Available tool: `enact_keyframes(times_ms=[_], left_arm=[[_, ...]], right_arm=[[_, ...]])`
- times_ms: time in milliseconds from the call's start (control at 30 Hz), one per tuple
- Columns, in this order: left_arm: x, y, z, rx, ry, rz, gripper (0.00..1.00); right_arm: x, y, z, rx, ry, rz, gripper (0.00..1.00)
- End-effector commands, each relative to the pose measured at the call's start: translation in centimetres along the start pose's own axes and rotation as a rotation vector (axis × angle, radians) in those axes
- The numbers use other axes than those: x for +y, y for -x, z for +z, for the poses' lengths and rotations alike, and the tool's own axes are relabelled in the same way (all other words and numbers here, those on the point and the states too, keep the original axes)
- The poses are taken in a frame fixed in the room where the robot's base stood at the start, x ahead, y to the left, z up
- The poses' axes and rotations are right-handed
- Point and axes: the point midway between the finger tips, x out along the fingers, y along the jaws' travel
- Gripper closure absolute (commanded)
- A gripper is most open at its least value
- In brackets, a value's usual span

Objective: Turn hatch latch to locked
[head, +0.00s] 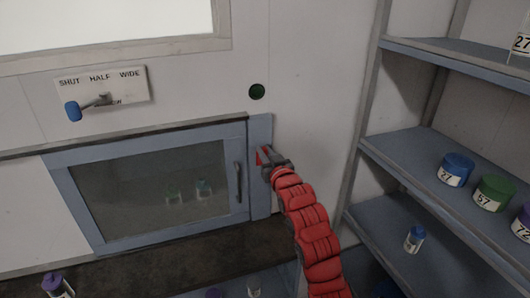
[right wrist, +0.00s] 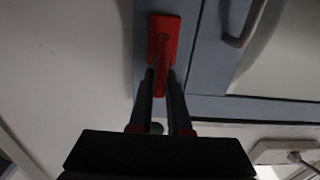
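The hatch (head: 150,190) is a blue-framed glass door in the wall in the head view, closed against its frame. The red hatch latch (right wrist: 164,38) sits on the blue frame in the right wrist view, its lever pointing down the picture between my fingers. In the head view only a little red of the latch (head: 260,156) shows beside my right gripper (head: 270,160). My right gripper's fingers also show in the wrist view (right wrist: 160,85), one on each side of the lever. I cannot tell whether they press on it. My left gripper is out of view.
The hatch's handle (head: 238,183) is just left of the latch. A SHUT/HALF/WIDE plate with a blue-knobbed lever (head: 73,110) is upper left. Shelves with labelled jars (head: 455,168) stand right. A dark ledge (head: 190,262) runs below.

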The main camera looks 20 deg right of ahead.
Motion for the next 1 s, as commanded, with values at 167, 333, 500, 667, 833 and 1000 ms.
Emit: enact_keyframes(times_ms=[167, 333, 500, 667, 833, 1000], left_arm=[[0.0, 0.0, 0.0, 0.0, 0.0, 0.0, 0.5], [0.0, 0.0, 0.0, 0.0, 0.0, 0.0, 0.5], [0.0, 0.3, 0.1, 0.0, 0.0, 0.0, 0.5], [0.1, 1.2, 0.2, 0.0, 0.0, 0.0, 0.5], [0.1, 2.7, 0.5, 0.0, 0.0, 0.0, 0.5], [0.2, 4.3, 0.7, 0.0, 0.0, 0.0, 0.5]], right_arm=[[0.0, 0.0, 0.0, 0.0, 0.0, 0.0, 1.0], [0.0, 0.0, 0.0, -0.001, 0.0, 0.0, 1.0], [0.0, 0.0, 0.1, -0.001, -0.016, 0.0, 1.0], [0.2, 0.0, 0.3, 0.0, -0.068, 0.001, 1.0], [0.4, 0.0, 0.5, 0.001, -0.179, 0.0, 1.0], [0.7, 0.0, 0.6, 0.003, -0.329, 0.0, 1.0]])
